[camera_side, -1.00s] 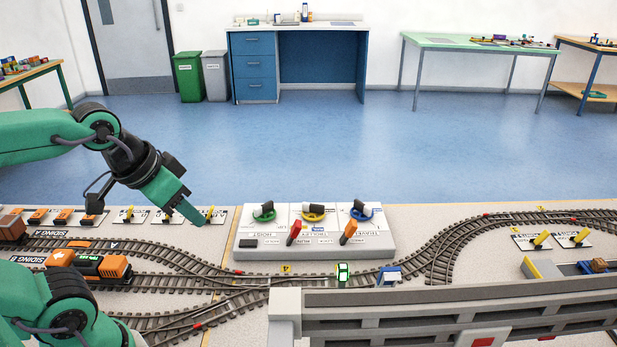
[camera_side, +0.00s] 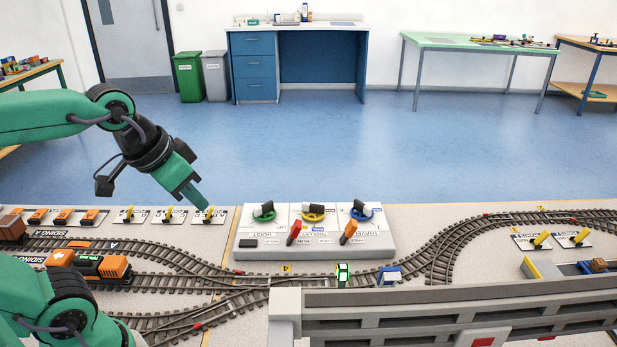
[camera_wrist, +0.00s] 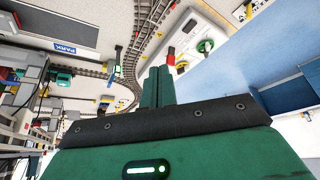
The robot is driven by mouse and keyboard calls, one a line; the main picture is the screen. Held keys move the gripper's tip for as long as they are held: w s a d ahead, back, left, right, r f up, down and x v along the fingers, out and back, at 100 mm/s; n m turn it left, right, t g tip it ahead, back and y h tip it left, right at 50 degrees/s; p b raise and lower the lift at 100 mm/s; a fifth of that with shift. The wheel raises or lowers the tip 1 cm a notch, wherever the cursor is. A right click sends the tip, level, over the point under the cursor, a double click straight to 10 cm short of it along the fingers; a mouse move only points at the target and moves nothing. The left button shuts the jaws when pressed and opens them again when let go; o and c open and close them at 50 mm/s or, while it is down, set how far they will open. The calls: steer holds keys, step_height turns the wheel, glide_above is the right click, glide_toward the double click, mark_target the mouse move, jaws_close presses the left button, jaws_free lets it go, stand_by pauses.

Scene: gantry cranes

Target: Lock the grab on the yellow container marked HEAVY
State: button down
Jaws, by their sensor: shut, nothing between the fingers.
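My gripper (camera_side: 204,206) hangs in the left of the side view, left of the white control panel and above the track boards. Its fingers are together and empty. They also show together in the wrist view (camera_wrist: 158,78), close below the panel's edge in the picture. The panel (camera_side: 252,223) carries a green dial (camera_side: 264,213), a yellow dial (camera_side: 312,214) and a blue dial (camera_side: 362,211), with a red lever (camera_side: 294,232) and an orange lever (camera_side: 348,231) in front. I cannot make out a yellow container marked HEAVY or its grab in either view.
A grey gantry beam (camera_side: 420,301) crosses the front right. A small post with a lit green display (camera_side: 343,274) stands behind it. An orange and black locomotive (camera_side: 100,266) sits on the left track. Several yellow point levers (camera_side: 168,214) stand behind the tracks.

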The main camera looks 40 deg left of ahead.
steer(key=w+d+r+m+g, duration=0.2)
steer(key=w+r, duration=0.4)
steer(key=w, duration=0.6)
steer(key=m+g, duration=0.3)
steer(key=m, duration=0.1)
glide_above(347, 234)
step_height(347, 234, down, 6)
steer(key=w+d+f+m+g, duration=0.1)
steer(key=w+d+f, duration=0.4)
steer(key=f, duration=0.5)
steer(key=shift+w+d+f+m, duration=0.2)
steer(key=shift+w+f+m, duration=0.2)
steer(key=shift+w+m, duration=0.35)
steer(key=shift+s+f, duration=0.1)
steer(key=shift+s+a+f, duration=0.15)
steer(key=shift+a+f, duration=0.05)
steer(key=shift+f, duration=1.4)
steer(key=shift+s+a+f, duration=0.15)
steer(key=shift+a+f, duration=0.05)
steer(key=shift+f, duration=1.35)
steer(key=shift+s+a+f, duration=0.15)
steer(key=shift+a+f, duration=0.05)
steer(key=shift+f, duration=1.4)
steer(key=shift+s+a+r, duration=0.35)
steer(key=shift+s+a, duration=0.15)
steer(key=shift+s, duration=0.05)
steer(key=shift+s+a+r, duration=0.3)
steer(key=shift+s+a, duration=0.2)
steer(key=shift+s, duration=0.05)
